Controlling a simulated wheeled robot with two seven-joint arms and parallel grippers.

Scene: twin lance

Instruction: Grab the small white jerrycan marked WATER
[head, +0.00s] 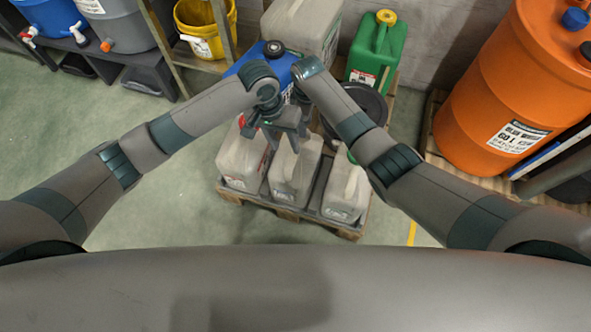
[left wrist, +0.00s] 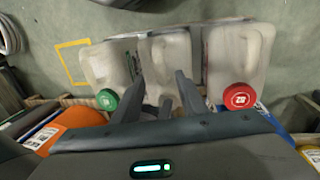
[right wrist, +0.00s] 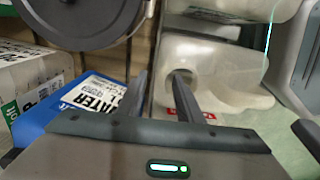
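Three whitish jerrycans stand in the front row of a pallet in the head view: left (head: 241,165), middle (head: 296,172) and right (head: 346,188). Their labels are too small to read there. In the left wrist view, one has a green cap (left wrist: 107,99) and one a red cap (left wrist: 238,96). My left gripper (head: 286,137) is open above the middle can; its fingers (left wrist: 159,76) straddle that can's top in the left wrist view.
A green jerrycan (head: 377,50) and a larger whitish can (head: 300,25) stand behind. A black round lid (head: 362,103) lies beside the right wrist. An orange drum (head: 515,85) stands right, a yellow bucket (head: 206,28) at back left. Floor left of the pallet is clear.

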